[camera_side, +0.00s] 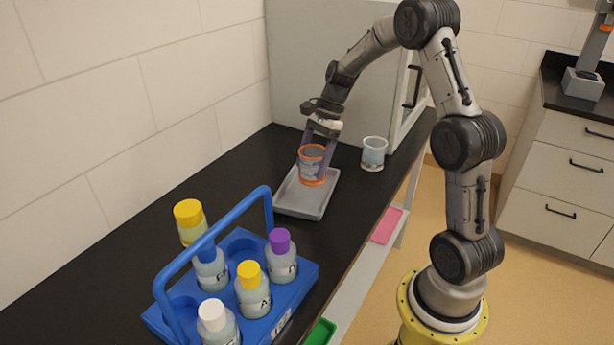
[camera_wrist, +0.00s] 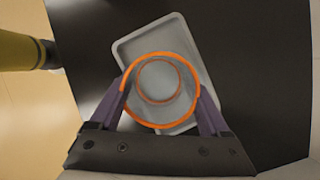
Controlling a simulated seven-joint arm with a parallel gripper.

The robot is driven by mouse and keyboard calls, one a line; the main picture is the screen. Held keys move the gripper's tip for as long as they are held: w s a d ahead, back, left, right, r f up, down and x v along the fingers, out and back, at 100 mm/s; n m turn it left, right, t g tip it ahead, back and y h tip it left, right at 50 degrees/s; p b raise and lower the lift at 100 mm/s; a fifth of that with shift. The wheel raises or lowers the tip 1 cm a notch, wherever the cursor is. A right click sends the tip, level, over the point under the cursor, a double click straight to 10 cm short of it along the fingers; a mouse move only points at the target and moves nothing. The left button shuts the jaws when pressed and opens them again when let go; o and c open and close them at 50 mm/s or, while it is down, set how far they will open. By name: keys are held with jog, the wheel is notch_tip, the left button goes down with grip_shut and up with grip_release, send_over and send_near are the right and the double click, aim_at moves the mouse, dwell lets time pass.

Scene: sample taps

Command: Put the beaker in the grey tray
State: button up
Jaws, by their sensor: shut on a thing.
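The beaker with an orange rim (camera_side: 312,165) is between the fingers of my gripper (camera_side: 321,140), over the grey tray (camera_side: 300,205) on the black bench. In the wrist view the beaker (camera_wrist: 160,90) appears from above, with the purple fingers of my gripper (camera_wrist: 163,105) shut on its two sides. The grey tray (camera_wrist: 130,50) lies beneath it, partly hidden by the beaker. I cannot tell whether the beaker's base touches the tray floor or is just above it.
A second, pale beaker (camera_side: 373,153) stands right of the tray. A blue rack (camera_side: 300,275) with a tall handle holds several capped bottles in front. A grey cabinet (camera_side: 330,65) is at the back.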

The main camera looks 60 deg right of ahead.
aim_at(307, 176)
jog(key=shift+w+d+f, duration=0.2)
jog(key=shift+w+f, duration=0.3)
jog(key=shift+f, duration=0.15)
jog(key=shift+w+d+f, duration=0.2)
jog(key=shift+w+f, duration=0.25)
jog(key=shift+f, duration=1.65)
jog(key=shift+f, duration=0.1)
jog(key=o, duration=1.2)
jog(key=shift+c, duration=0.2)
